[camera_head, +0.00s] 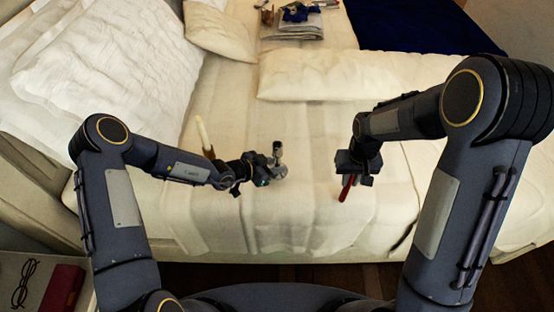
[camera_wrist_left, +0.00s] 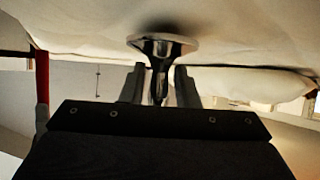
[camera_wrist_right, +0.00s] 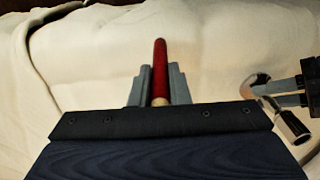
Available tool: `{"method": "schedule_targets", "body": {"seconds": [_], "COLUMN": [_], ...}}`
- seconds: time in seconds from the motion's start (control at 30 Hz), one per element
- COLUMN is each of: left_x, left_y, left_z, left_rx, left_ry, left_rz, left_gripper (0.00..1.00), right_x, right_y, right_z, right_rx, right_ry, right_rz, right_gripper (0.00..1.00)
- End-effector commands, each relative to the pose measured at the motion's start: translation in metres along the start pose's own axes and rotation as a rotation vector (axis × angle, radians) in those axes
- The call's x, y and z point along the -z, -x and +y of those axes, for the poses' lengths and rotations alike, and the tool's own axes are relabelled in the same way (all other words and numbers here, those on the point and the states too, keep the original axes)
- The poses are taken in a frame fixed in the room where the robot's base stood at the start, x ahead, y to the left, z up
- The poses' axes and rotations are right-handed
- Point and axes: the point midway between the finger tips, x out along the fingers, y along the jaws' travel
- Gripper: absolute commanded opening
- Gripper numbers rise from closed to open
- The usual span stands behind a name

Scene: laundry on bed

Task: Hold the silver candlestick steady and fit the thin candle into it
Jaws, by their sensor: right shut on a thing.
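The silver candlestick (camera_head: 278,158) stands on the bed, left of the red candle in the head view. My left gripper (camera_head: 267,168) has its fingers on either side of the candlestick's stem (camera_wrist_left: 159,75), with slim gaps showing in the left wrist view. The candlestick and left fingers also show at the right of the right wrist view (camera_wrist_right: 291,124). My right gripper (camera_head: 352,168) is shut on the thin red candle (camera_head: 346,188). The candle also shows between the fingers in the right wrist view (camera_wrist_right: 160,68). Its pale end is nearest the palm there.
A cream candle (camera_head: 202,132) in a brown holder stands behind my left forearm. Pillows (camera_head: 110,70) lie at the left, and a folded cream blanket (camera_head: 340,75) at the back. A stack of folded cloth (camera_head: 292,28) lies at the far edge. The bed between the grippers is clear.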

Motion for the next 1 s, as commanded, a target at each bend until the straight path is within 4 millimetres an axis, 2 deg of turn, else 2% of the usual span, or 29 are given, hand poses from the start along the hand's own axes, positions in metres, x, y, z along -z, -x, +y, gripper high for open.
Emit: {"method": "schedule_targets", "body": {"seconds": [0.03, 0.13, 0.17, 0.37, 0.47, 0.53, 0.67, 0.8, 0.9, 1.0], "left_x": [0.000, 0.000, 0.000, 0.000, 0.000, 0.000, 0.000, 0.000, 0.000, 0.000], "left_y": [0.000, 0.000, 0.000, 0.000, 0.000, 0.000, 0.000, 0.000, 0.000, 0.000], "left_z": [0.000, 0.000, 0.000, 0.000, 0.000, 0.000, 0.000, 0.000, 0.000, 0.000], "left_rx": [0.000, 0.000, 0.000, 0.000, 0.000, 0.000, 0.000, 0.000, 0.000, 0.000], "left_ry": [0.000, 0.000, 0.000, 0.000, 0.000, 0.000, 0.000, 0.000, 0.000, 0.000], "left_rz": [0.000, 0.000, 0.000, 0.000, 0.000, 0.000, 0.000, 0.000, -0.001, -0.001], "left_gripper": [0.21, 0.08, 0.07, 0.07, 0.07, 0.07, 0.07, 0.07, 0.07, 0.07], "right_x": [0.000, 0.000, 0.000, 0.001, 0.009, 0.021, 0.056, 0.091, 0.106, 0.113], "right_y": [0.000, 0.000, 0.000, 0.000, 0.005, 0.012, 0.040, 0.083, 0.116, 0.146], "right_z": [0.000, 0.000, 0.000, 0.000, -0.006, -0.015, -0.046, -0.095, -0.131, -0.161], "right_rx": [0.000, 0.000, 0.000, 0.000, -0.002, -0.005, -0.013, -0.021, -0.023, -0.022], "right_ry": [0.000, 0.000, 0.000, 0.001, 0.012, 0.030, 0.086, 0.157, 0.201, 0.237], "right_rz": [0.000, 0.000, 0.000, 0.001, 0.003, 0.005, 0.011, 0.012, 0.011, 0.009], "right_gripper": [0.00, 0.00, 0.00, 0.00, 0.00, 0.00, 0.00, 0.00, 0.00, 0.00]}}
